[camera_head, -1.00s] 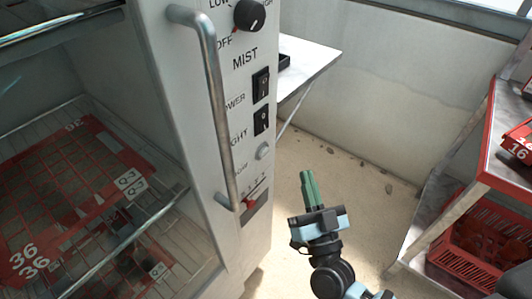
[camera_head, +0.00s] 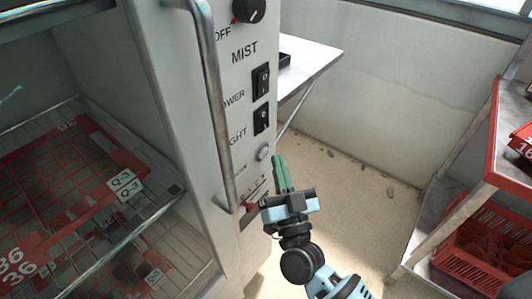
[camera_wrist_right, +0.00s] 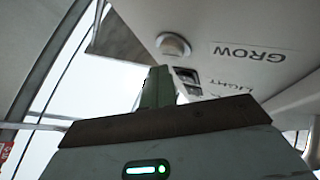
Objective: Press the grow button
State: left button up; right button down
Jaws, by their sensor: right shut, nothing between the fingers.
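The grow button (camera_head: 263,153) is a small round grey knob on the cabinet's front panel, below the light switch (camera_head: 262,121). In the right wrist view the button (camera_wrist_right: 173,45) shows as a silver disc beside the word GROW. My right gripper (camera_head: 279,158) has green fingers, shut and empty. Its tips are just right of the button in the head view. In the right wrist view the fingers (camera_wrist_right: 158,82) point toward the panel below the button, and I see no contact. My left gripper is not in view.
The power switch (camera_head: 260,80) and mist knob (camera_head: 249,9) sit higher on the panel. A red slider (camera_head: 249,207) is below the button. The long door handle (camera_head: 214,100) stands out to the left. A red-edged shelf (camera_head: 488,130) stands at right; open floor lies between.

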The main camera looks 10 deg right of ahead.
dwell(0.9)
dwell(0.8)
jog(key=shift+w+a, duration=0.1)
jog(key=shift+w, duration=0.05)
jog(key=shift+w+a, duration=0.15)
dwell(0.4)
